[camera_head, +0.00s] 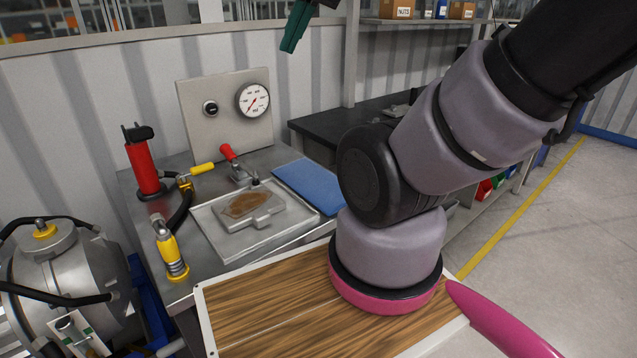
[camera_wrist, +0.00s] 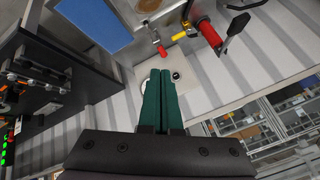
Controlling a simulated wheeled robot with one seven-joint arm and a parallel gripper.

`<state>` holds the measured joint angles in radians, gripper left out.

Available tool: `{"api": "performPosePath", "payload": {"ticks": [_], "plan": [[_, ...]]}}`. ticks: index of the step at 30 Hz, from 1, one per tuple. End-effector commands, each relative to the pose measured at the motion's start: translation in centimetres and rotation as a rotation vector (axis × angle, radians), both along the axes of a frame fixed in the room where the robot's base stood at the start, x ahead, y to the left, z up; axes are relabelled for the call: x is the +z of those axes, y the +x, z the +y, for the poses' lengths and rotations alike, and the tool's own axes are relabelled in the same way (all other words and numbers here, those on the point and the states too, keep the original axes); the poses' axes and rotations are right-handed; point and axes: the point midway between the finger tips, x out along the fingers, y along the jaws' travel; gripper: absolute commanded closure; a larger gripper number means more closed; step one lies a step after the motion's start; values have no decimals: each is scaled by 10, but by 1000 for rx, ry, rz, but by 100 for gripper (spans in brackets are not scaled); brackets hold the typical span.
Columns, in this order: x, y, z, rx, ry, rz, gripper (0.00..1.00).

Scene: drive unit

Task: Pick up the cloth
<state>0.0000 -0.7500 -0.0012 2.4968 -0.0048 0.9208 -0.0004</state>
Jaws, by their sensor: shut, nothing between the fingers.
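The blue cloth (camera_head: 308,185) lies flat on the metal bench, right of the tray with the clamped part. It also shows at the upper left of the wrist view (camera_wrist: 95,24). My gripper (camera_head: 289,46) shows only in part at the top of the head view, raised high above the bench and well apart from the cloth. In the wrist view the green fingers of my gripper (camera_wrist: 160,74) lie together, shut and empty.
The tray (camera_head: 215,230) holds a clamped part (camera_head: 247,210) and a red-handled clamp (camera_head: 228,152). A gauge panel (camera_head: 215,120) stands behind. A red tool (camera_head: 143,165) and a yellow nozzle (camera_head: 170,250) stand at left. A black counter (camera_head: 325,127) is beyond the cloth.

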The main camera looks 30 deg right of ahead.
Motion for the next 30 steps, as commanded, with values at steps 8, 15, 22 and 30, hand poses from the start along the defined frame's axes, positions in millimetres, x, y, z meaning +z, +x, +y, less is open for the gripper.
{"api": "performPosePath", "payload": {"ticks": [8, 15, 22, 30], "plan": [[-10, 21, -9, -9, -52, 48, 8], [-57, 86, -44, -3, -195, 209, 0], [-124, 142, -82, 51, -280, 364, 0], [-228, 185, -123, 154, -294, 515, 0]]}}
